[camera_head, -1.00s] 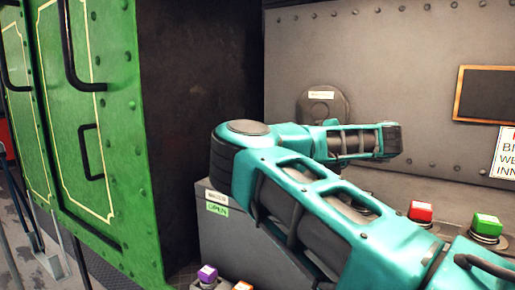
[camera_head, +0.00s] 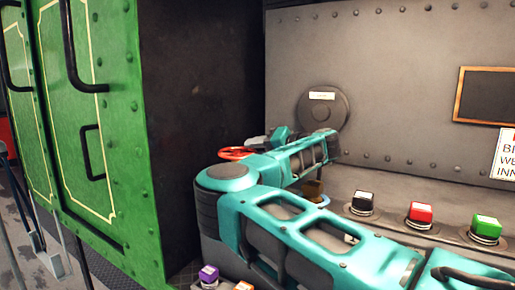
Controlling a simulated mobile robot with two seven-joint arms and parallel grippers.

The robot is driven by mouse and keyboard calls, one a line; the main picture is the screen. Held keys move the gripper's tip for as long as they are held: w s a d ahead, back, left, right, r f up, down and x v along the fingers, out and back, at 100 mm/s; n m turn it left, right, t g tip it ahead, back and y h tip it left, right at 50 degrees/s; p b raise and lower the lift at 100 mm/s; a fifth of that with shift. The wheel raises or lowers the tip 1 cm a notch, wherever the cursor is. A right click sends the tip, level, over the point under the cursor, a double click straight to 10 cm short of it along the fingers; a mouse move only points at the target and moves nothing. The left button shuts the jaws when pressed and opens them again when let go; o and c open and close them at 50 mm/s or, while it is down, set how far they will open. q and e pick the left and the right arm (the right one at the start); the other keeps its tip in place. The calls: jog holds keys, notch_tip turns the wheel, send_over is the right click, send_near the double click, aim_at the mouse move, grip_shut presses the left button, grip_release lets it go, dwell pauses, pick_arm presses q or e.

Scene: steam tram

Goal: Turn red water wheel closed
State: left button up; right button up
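The red water wheel (camera_head: 233,153) shows as a small red rim behind the bend of my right arm, near the dark corner between the green panel and the grey wall. Its lower part is hidden by my arm. My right arm comes in from the lower right and folds back. My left gripper is not in view.
A green riveted panel (camera_head: 95,130) with black handles stands on the left. The console carries black (camera_head: 362,202), red (camera_head: 420,212), green (camera_head: 487,226) and purple (camera_head: 209,273) buttons. A round grey cover (camera_head: 323,112) is on the back wall.

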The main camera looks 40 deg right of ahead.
jog(key=shift+w, duration=0.15)
grip_shut()
jog(key=shift+f+h+b, duration=0.4)
jog(key=shift+b, duration=0.05)
jog(key=shift+s+a+r+m+h+b, duration=0.1)
jog(key=shift+s+a+m+h+b, duration=0.15)
jog(key=shift+m+h+b, duration=0.35)
jog(key=shift+r, duration=0.1)
jog(key=shift+c, duration=0.7)
grip_release()
jog(key=shift+s+d, duration=0.1)
jog(key=shift+o, duration=0.7)
jog(key=shift+r, duration=0.1)
